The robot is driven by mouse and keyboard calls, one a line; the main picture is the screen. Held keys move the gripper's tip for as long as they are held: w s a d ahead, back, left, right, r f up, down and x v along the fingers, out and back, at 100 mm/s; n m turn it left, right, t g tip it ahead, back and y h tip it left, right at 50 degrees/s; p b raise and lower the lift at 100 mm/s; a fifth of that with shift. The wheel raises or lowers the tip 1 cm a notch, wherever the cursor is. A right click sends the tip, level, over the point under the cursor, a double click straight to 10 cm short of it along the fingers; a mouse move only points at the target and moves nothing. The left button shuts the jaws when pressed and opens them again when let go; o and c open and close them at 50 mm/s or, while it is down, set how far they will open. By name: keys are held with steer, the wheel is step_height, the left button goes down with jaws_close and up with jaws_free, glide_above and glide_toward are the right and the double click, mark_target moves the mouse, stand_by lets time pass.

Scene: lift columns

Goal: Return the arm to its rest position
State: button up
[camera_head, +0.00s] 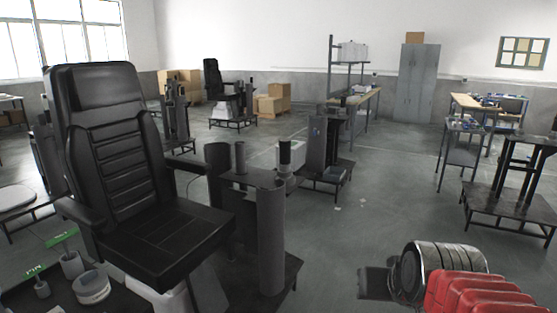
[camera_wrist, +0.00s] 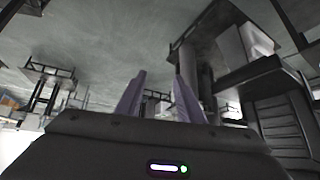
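My arm shows at the lower right of the head view, with a silver ribbed joint (camera_head: 445,268) and a red ribbed section (camera_head: 480,295). It is in the air over the floor, to the right of the black chair. In the wrist view my gripper (camera_wrist: 160,88) has two purple-grey fingers standing apart with nothing between them. The wrist picture appears turned over, with the floor at the top. My gripper touches nothing that I can see.
A black chair (camera_head: 110,140) stands at the left beside dark lift columns (camera_head: 271,235). Another lift column stand (camera_head: 318,150) is mid-room. A low platform stand (camera_head: 510,205) is at the right. A grey cabinet (camera_head: 415,85) is at the back. The middle floor (camera_head: 370,190) is mostly clear.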

steer(key=s+a+f+g, duration=0.1)
steer(key=s+a+f, duration=0.1)
steer(key=s, duration=0.4)
steer(key=s+a+f+n+g, duration=0.1)
steer(key=s+f, duration=0.1)
steer(key=s, duration=0.4)
steer(key=shift+s+a, duration=0.25)
steer(key=shift+a, duration=0.15)
